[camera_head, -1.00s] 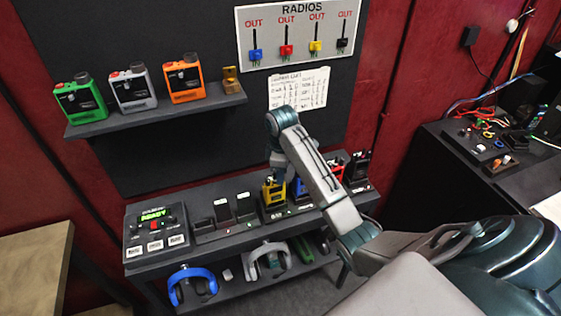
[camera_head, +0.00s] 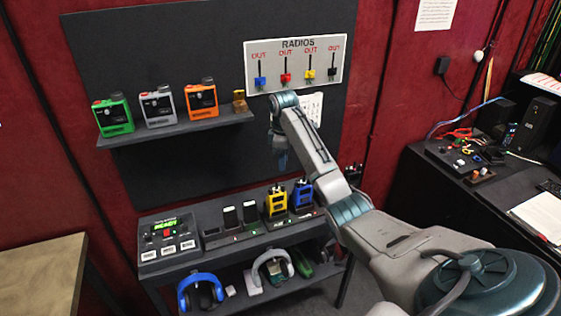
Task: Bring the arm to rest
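My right arm comes in from the lower right and reaches up toward the back panel. My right gripper (camera_head: 281,157) hangs down from the wrist, in front of the dark board and above the radio chargers. It is small and dark against the board, so its opening cannot be made out. No held object shows at it. A yellow radio (camera_head: 276,202) and a blue radio (camera_head: 302,196) stand upright in chargers on the bench below, apart from the gripper. My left gripper is out of view.
Green (camera_head: 113,116), grey (camera_head: 158,107) and orange (camera_head: 202,101) radios stand on a wall shelf (camera_head: 175,130). A control box (camera_head: 167,238) reads READY on the bench. Blue headphones (camera_head: 200,291) are on the lower shelf. A cluttered dark desk (camera_head: 455,180) is at right, a wooden table (camera_head: 40,275) at left.

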